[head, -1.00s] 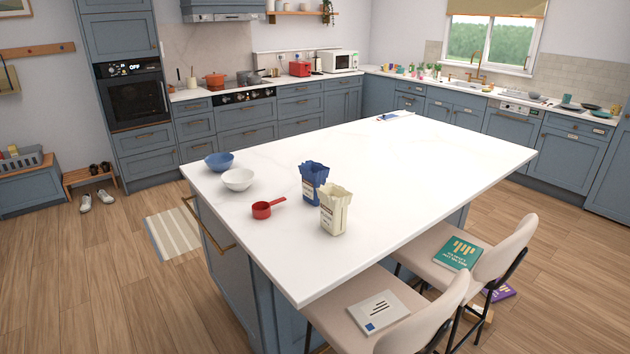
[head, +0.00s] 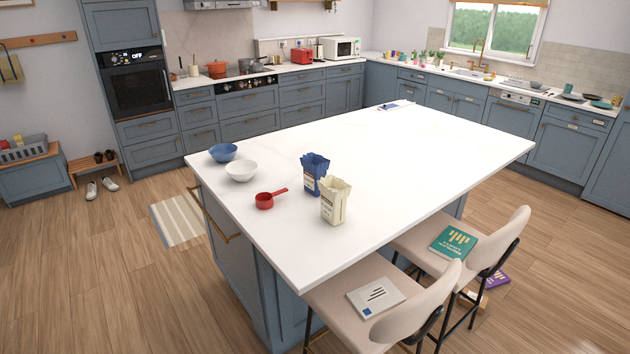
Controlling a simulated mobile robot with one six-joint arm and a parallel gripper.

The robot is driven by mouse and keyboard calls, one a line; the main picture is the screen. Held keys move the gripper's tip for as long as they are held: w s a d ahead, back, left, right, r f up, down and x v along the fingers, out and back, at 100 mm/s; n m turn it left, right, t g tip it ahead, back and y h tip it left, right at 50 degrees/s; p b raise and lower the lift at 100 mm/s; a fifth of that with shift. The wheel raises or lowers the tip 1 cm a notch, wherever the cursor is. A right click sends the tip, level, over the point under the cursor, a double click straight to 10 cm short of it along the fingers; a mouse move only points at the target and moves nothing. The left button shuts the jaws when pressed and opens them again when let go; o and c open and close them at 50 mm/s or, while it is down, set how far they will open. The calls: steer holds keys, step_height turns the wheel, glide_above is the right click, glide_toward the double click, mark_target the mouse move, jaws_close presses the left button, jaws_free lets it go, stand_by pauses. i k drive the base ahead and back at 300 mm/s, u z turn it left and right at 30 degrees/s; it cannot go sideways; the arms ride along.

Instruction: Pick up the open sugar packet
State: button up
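Two open-topped paper packets stand upright on the white island worktop (head: 420,150). One is a blue packet (head: 313,176) with a pale label. The other is a cream packet (head: 335,203) with a dark label, nearer to me and slightly right. The two stand close together, and the cream one partly overlaps the blue one in the picture. The labels are too small to read, so I cannot tell which one holds sugar. My gripper is not in view.
A red measuring cup (head: 265,201), a white bowl (head: 240,171) and a blue bowl (head: 223,152) sit left of the packets. The worktop right of the packets is clear. Two chairs stand at the right side, holding a white book (head: 376,297) and a green book (head: 453,243).

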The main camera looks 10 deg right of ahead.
mark_target(315, 177)
steer(key=k, duration=0.6)
steer(key=u, duration=0.35)
steer(key=i, duration=0.65)
steer(key=u, duration=0.7)
steer(key=i, duration=0.75)
steer(key=u, duration=0.4)
steer(key=i, duration=0.95)
steer(key=u, duration=0.1)
